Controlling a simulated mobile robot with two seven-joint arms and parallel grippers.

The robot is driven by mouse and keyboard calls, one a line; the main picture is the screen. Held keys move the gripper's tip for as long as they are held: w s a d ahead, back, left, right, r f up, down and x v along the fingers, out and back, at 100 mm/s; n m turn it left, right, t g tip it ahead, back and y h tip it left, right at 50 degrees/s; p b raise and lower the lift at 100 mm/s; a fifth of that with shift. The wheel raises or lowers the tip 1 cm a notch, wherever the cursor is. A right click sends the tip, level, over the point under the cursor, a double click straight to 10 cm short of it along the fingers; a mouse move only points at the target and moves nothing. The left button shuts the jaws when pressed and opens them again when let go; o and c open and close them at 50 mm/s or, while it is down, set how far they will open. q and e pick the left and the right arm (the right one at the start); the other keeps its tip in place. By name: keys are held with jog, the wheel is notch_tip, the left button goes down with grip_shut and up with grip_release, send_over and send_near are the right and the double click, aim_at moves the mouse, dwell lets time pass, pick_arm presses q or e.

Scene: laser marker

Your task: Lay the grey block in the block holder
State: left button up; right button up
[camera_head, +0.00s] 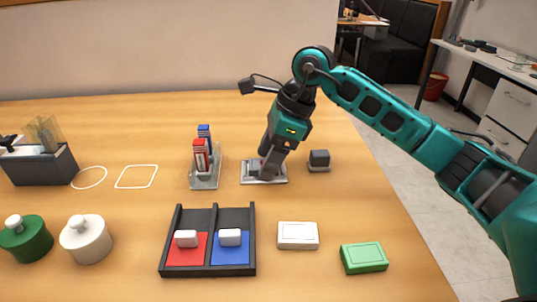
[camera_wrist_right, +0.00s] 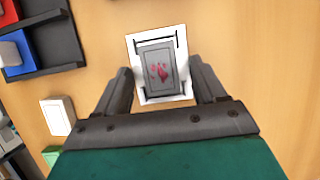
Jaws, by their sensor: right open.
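The grey block (camera_wrist_right: 160,66) lies in the pale block holder (camera_wrist_right: 172,37) in the right wrist view. Its top face carries a red mark. In the head view the holder (camera_head: 249,180) sits on the table, and my right gripper (camera_head: 268,170) comes down over it and hides part of the block. In the wrist view my right gripper (camera_wrist_right: 161,72) is open, with one finger on each side of the block and a gap visible beside it. My left gripper is not in view.
A small dark cube (camera_head: 319,159) stands right of the holder. A stand with red and blue pieces (camera_head: 204,160) is to its left. In front are a two-compartment tray (camera_head: 207,271), a white box (camera_head: 298,235) and a green box (camera_head: 364,257). Two lidded pots (camera_head: 86,240) stand at left.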

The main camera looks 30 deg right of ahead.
jog(key=shift+d+r, duration=0.1)
jog(key=shift+r, duration=0.2)
jog(key=p+v, duration=0.2)
jog(key=v, duration=1)
jog(key=shift+r, duration=0.2)
jog(key=shift+s+f, duration=0.1)
jog(key=shift+s, duration=0.05)
